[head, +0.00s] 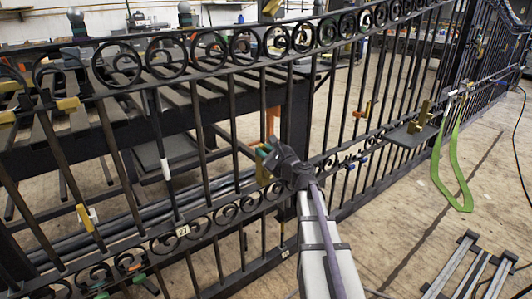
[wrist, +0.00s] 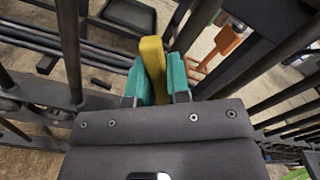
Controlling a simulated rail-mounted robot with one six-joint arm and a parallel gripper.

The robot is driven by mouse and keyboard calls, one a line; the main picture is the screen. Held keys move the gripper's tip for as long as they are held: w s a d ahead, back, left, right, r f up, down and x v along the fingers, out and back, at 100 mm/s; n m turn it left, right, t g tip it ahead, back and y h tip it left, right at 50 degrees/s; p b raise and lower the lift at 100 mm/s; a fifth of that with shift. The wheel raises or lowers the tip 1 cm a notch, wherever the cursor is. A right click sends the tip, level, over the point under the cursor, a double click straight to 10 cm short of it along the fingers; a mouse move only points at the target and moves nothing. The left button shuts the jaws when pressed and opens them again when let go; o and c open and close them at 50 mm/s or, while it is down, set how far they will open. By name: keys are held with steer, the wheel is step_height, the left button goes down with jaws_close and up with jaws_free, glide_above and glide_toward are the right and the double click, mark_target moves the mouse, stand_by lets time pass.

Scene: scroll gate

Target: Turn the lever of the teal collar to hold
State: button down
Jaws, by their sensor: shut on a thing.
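My gripper (head: 264,152) is at the gate bars, right of centre in the head view. In the wrist view its two teal fingers (wrist: 158,80) are shut on a yellow lever (wrist: 153,57), one finger on each side. The lever stands between the fingers and its top reaches past them. A yellow part (head: 262,172) shows just below the gripper in the head view. I cannot make out the teal collar itself apart from the teal fingers; my gripper hides that area.
The black scroll gate (head: 235,215) has close upright bars around my gripper. An orange piece (head: 273,119) is on a bar above, also in the wrist view (wrist: 228,40). A yellow-handled piece (head: 85,214) is at left. A green strap (head: 452,185) hangs at right over open floor.

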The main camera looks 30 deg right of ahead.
steer(key=m, duration=0.3)
steer(key=shift+d+r, duration=0.15)
steer(key=shift+d, duration=0.2)
steer(key=shift+d+m, duration=0.15)
steer(key=shift+m, duration=0.25)
steer(key=shift+w+d+r+m, duration=0.1)
steer(key=shift+d+m, duration=0.15)
steer(key=shift+m, duration=0.85)
steer(key=shift+d+m, duration=0.2)
steer(key=shift+m, duration=0.6)
steer(key=c, duration=1.1)
jaws_free()
steer(key=shift+w, duration=0.1)
